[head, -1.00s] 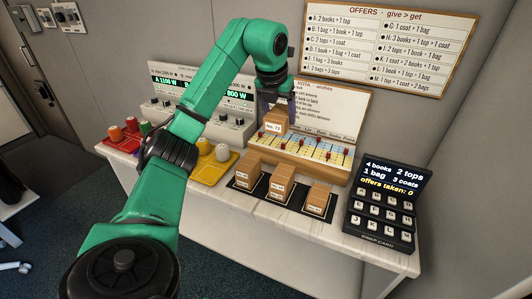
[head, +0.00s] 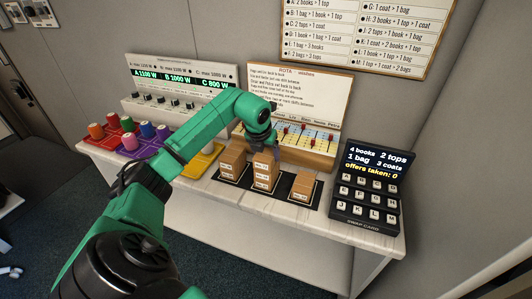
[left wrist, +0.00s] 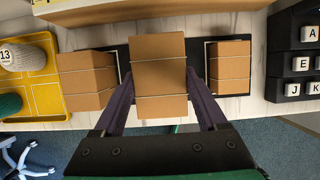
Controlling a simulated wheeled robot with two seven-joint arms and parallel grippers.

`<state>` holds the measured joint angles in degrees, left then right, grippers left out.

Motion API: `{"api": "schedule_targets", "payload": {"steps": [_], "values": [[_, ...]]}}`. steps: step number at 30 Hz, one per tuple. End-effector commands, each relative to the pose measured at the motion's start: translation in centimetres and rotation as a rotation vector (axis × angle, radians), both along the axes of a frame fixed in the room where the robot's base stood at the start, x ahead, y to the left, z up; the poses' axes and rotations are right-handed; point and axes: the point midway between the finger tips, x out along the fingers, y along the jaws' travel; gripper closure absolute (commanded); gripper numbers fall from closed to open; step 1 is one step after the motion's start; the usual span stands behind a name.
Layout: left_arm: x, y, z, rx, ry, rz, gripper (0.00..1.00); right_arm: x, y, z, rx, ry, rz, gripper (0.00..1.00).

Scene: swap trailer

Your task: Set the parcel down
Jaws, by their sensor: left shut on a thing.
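My left gripper (head: 262,146) is shut on a brown parcel (left wrist: 158,75) with thin light bands. In the left wrist view the parcel lies between the two dark fingers. In the head view it is at the top of the middle pile of parcels (head: 262,182), in line with it. I cannot tell if it touches the parcel below. The left parcel pile (head: 231,165) and the lower right parcel (head: 302,187) stand on either side, apart from it. The dark mat (head: 284,185) lies under the piles. My right gripper is not in view.
A black keypad with a lit display (head: 373,182) stands to the right. A slanted wishes board (head: 300,90) with a slider panel stands behind the parcels. Coloured trays (head: 139,150) with spools and a power box (head: 180,85) are at the left. The white counter's front strip is clear.

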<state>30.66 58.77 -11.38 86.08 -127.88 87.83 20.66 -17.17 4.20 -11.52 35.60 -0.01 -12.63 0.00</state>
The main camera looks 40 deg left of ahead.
Motion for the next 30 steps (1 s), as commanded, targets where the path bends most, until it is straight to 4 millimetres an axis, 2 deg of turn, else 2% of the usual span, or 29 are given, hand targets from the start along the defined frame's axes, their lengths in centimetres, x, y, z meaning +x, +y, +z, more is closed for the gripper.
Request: {"api": "schedule_targets", "payload": {"steps": [1, 3, 9, 13, 17, 24, 27, 30], "values": [[0.0, 0.0, -0.2, 0.0, 0.0, 0.0, 0.22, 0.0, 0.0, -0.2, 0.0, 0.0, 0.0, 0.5], [0.0, 0.0, -0.1, 0.0, 0.0, 0.0, 0.0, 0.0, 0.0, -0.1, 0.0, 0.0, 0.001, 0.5], [0.0, 0.0, -0.1, 0.0, 0.0, 0.0, 0.0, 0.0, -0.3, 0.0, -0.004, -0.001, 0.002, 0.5], [-0.2, 0.0, 0.8, 0.002, -0.002, 0.0, 0.0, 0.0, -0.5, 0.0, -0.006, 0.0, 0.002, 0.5], [-1.2, -0.3, 3.3, 0.004, -0.005, 0.0, 0.0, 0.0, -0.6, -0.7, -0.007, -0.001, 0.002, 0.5], [-3.5, -1.2, 9.4, 0.002, -0.003, 0.0, 0.0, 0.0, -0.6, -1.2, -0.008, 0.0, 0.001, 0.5], [-4.1, -1.4, 10.8, 0.001, -0.002, 0.0, 0.0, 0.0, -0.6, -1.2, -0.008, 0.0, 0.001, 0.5], [-4.4, -1.5, 11.3, 0.0, 0.001, 0.0, 0.0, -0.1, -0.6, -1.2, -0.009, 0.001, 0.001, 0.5]]}}
